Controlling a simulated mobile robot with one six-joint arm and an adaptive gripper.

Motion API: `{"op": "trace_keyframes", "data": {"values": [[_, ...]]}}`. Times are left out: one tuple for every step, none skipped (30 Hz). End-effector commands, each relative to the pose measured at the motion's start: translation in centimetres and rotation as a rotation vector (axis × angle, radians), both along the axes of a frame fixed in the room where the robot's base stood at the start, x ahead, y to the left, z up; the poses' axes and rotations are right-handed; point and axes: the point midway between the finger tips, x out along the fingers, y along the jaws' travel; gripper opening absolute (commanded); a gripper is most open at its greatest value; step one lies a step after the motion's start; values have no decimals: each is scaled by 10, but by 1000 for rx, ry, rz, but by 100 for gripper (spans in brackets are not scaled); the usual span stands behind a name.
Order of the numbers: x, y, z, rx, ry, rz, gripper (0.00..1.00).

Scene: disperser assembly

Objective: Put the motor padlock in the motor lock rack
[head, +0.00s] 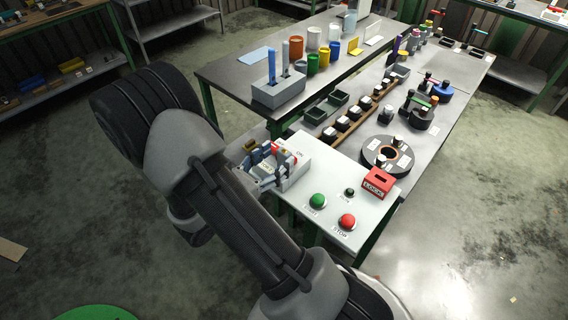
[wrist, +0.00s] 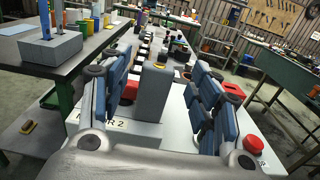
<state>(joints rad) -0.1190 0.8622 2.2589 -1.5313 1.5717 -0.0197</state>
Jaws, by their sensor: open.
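My gripper (head: 262,168) is open over the grey switch box at the back left corner of the white control panel. In the wrist view its blue-padded fingers (wrist: 160,105) stand apart on either side of a grey upright block (wrist: 152,92); I cannot tell if they touch it. A small red part (head: 276,149) shows beside the gripper, and a red part shows behind the left finger (wrist: 129,92); I cannot tell whether this is the motor padlock. A red holder marked LOCK (head: 378,183) stands at the panel's right edge; I cannot tell whether it is the motor lock rack.
The white panel (head: 330,205) carries a green button (head: 317,201), a small black knob (head: 349,193) and a red stop button (head: 347,221). Behind it are a black round fixture (head: 387,155), a wooden rack (head: 355,120) and a grey holder with blue-handled tools (head: 279,90).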

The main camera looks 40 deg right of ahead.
Motion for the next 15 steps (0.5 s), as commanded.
{"op": "trace_keyframes", "data": {"values": [[0, -9, -4, 0, -1, -6, 57], [0, -15, -5, 0, -1, -7, 57], [1, -20, -6, 0, -1, -6, 57], [2, -25, -5, 0, 0, -7, 57], [2, -29, -5, 0, 0, -5, 57], [2, -33, -5, 1, 0, -6, 57], [3, -35, -4, 0, 1, -4, 57], [3, -37, -4, 0, 1, -3, 57], [4, -39, -4, 0, 1, -2, 57], [4, -40, -4, 0, 1, -2, 57], [4, -40, -4, 0, 1, -2, 57], [4, -40, -3, 0, 1, -1, 57], [4, -40, -3, 0, 1, -1, 57], [4, -40, -3, 0, 1, -1, 57], [4, -40, -3, 0, 1, -1, 57]]}}
